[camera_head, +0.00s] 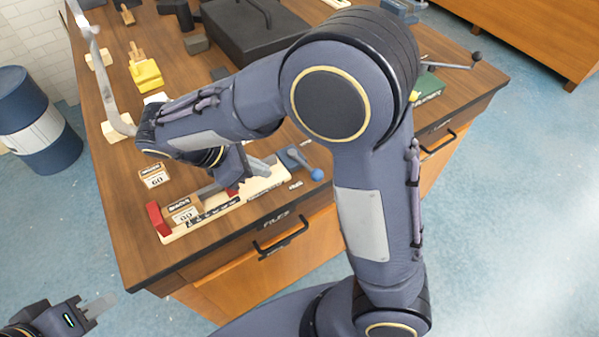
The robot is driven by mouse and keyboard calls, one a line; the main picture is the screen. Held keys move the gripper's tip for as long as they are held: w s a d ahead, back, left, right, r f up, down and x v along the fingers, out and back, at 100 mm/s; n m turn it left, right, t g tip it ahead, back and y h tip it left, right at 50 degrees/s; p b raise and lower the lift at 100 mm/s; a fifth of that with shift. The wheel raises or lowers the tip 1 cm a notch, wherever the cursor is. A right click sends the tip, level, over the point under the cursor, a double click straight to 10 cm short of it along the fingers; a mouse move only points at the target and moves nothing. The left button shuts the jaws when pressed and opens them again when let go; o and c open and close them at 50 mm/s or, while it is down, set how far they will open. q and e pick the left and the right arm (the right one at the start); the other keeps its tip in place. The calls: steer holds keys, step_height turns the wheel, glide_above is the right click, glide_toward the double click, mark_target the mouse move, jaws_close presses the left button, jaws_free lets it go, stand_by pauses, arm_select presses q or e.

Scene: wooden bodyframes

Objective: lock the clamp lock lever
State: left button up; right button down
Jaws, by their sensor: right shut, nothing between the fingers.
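A pale wooden fixture (205,230) with red end blocks lies along the front edge of the workbench. At its right end is a blue clamp piece with a lever ending in a blue knob (317,174); the lever points toward the front right. My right gripper (262,168) is shut and empty above the right part of the fixture, just left of the blue piece. Whether it touches anything is unclear. My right arm hides part of the bench behind. My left gripper (97,306) is at the bottom left, off the bench, away from the fixture; its opening is unclear.
A green block with a grey ball-ended lever (475,57) sits at the bench's right end. A dark case (240,30), a yellow block (147,75) and a tall grey bar stand farther back. A blue barrel (35,120) is left of the bench. Bare wood lies left of the fixture.

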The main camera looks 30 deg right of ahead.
steer(key=x, duration=0.7)
steer(key=shift+d+f, duration=0.2)
steer(key=d, duration=0.2)
steer(key=shift+s+d+f+p, duration=0.15)
steer(key=shift+d+f+p, duration=0.1)
steer(key=shift+p, duration=0.1)
steer(key=shift+d+f, duration=0.1)
steer(key=shift+d, duration=0.6)
steer(key=shift+s, duration=0.1)
